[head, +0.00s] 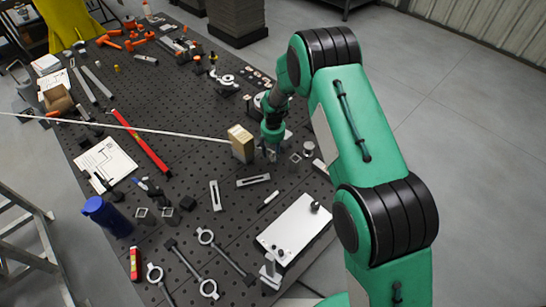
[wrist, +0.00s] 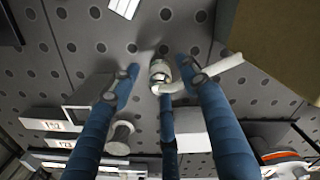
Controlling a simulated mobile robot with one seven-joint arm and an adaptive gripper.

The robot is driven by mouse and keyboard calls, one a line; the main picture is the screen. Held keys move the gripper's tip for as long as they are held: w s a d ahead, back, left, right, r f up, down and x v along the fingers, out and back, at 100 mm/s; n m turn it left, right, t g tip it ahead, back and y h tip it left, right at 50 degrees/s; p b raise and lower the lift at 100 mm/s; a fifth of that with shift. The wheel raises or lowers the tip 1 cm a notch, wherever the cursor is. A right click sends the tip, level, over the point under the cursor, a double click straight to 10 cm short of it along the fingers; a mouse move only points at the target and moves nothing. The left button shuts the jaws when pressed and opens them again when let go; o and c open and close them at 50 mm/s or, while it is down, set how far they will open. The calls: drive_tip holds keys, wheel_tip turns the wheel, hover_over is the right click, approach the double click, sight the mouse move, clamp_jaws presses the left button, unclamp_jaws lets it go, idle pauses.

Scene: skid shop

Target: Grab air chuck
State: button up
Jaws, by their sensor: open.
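In the wrist view a small silver metal fitting with a pale angled stem, which looks like the air chuck (wrist: 215,70), is on the dark perforated table. Its round metal end sits between the blue fingers of my gripper (wrist: 160,80). The fingers are spread around it and my gripper is open. I cannot tell whether any finger touches it. In the head view my gripper (head: 272,152) is low over the table, just right of a cardboard box. The air chuck is too small and too covered there to make out.
The cardboard box (head: 241,143) stands close to the left of my gripper. A small metal cylinder (head: 308,149) and a square metal tube piece (head: 294,162) stand to its right. A slotted metal bar (head: 253,181) lies in front. A white plate (head: 293,228) is nearer the front edge.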

drive_tip(key=shift+f, duration=0.55)
drive_tip(key=shift+c, duration=0.6)
clamp_jaws()
